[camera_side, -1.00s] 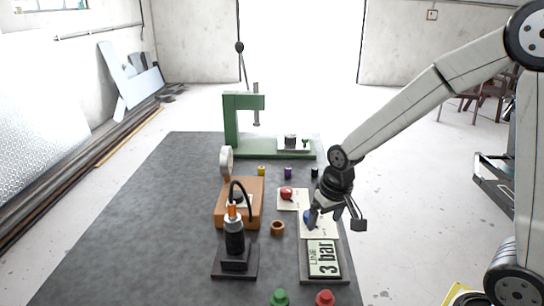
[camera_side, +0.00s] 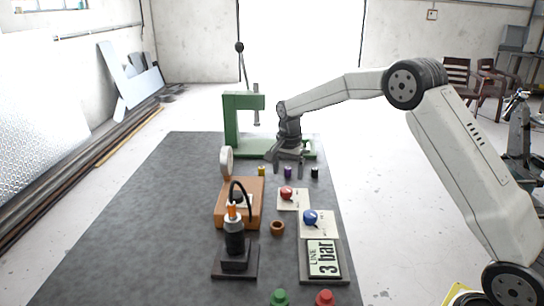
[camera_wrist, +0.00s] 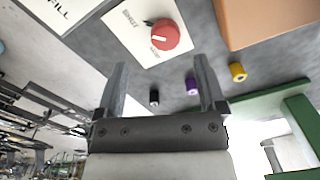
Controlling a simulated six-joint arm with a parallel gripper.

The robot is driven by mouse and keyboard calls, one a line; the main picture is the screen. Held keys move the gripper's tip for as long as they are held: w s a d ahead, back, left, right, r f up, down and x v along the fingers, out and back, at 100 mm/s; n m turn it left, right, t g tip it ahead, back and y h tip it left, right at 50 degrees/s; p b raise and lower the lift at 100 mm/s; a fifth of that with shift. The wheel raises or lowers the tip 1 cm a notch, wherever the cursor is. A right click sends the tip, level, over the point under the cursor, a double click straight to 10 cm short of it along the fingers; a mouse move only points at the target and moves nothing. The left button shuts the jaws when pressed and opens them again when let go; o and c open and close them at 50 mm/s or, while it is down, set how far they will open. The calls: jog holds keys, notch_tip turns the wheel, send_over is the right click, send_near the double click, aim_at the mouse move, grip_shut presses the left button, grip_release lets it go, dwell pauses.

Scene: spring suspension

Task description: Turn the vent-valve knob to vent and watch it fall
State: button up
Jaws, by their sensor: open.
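A red knob (camera_side: 287,193) sits on a pale plate right of the orange-brown box; it also shows at the top of the wrist view (camera_wrist: 165,34), with a white mark on its face. The lettering on its plate is too small to read surely. A blue knob (camera_side: 310,217) sits on a second pale plate nearer the side camera. In the wrist view a plate reading "FILL" (camera_wrist: 60,10) shows at the upper left. My gripper (camera_side: 287,168) is open and empty, above the bench beyond the red knob. The red knob lies ahead of its two fingers (camera_wrist: 161,66), apart from them.
A panel reading "LINE 3 bar" (camera_side: 323,258) lies nearest the blue knob. A black cylinder unit (camera_side: 235,238) with a hose stands left. A green press (camera_side: 240,125) stands behind my gripper. Small yellow (camera_side: 262,171), purple (camera_side: 288,173) and black (camera_side: 315,173) pieces stand nearby. The bench's left side is clear.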

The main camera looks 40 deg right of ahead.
aim_at(286, 189)
jog(key=shift+w+d+m, duration=0.4)
jog(key=shift+w+m, duration=0.1)
jog(key=shift+w, duration=0.05)
jog(key=shift+f, duration=0.2)
jog(key=shift+f, duration=3.8)
grip_shut()
